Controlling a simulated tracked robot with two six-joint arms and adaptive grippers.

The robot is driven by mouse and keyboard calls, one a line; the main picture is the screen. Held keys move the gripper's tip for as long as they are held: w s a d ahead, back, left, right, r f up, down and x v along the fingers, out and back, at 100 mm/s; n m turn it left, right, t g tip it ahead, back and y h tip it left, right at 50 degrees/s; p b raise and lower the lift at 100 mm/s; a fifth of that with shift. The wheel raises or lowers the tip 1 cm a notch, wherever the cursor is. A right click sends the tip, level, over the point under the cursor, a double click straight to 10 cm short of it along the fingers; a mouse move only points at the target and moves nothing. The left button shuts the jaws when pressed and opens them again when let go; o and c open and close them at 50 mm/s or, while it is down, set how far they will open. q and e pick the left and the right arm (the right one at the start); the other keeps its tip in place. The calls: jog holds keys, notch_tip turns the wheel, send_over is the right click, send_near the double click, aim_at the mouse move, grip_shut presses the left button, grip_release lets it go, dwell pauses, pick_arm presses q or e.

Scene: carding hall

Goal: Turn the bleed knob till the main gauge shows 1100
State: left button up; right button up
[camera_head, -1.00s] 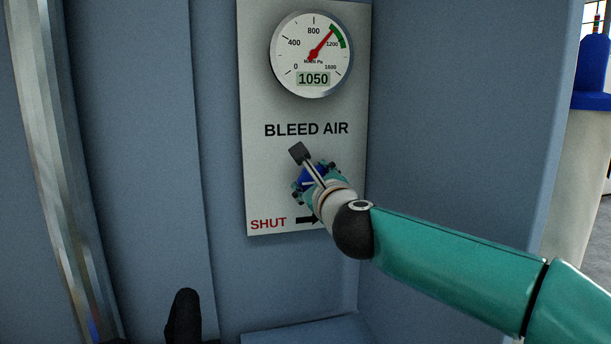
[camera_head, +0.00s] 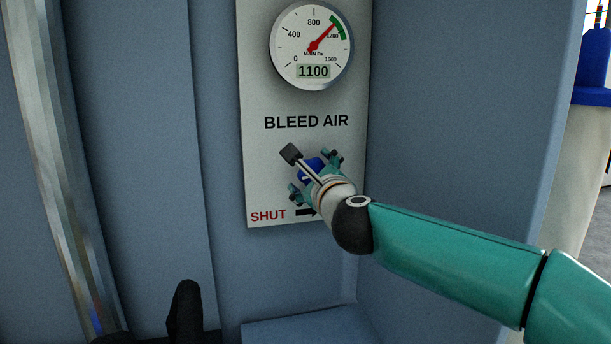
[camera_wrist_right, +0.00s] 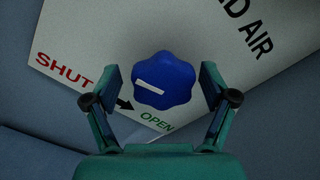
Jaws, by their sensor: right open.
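The main gauge (camera_head: 312,45) is at the top of the white panel in the head view. Its display reads 1100 and its red needle points at the green band. The blue bleed knob (camera_head: 311,168) is below the words BLEED AIR, partly hidden by my right gripper (camera_head: 315,174). In the right wrist view the lobed knob (camera_wrist_right: 163,80) shows whole, with a white mark on its face. The right gripper's fingers (camera_wrist_right: 160,88) stand open on both sides of the knob, with gaps visible between them and it. My left gripper is not clearly in view.
The white panel (camera_head: 262,165) carries a red SHUT label, a black arrow and a green OPEN label (camera_wrist_right: 157,122). A blue-grey side wall (camera_head: 450,130) stands close on the right. A metal post (camera_head: 55,160) is at the left. A ledge (camera_head: 300,332) lies below.

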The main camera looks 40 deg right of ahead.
jog(key=v, duration=1.1)
jog(key=shift+s, duration=0.3)
jog(key=shift+a+r, duration=0.1)
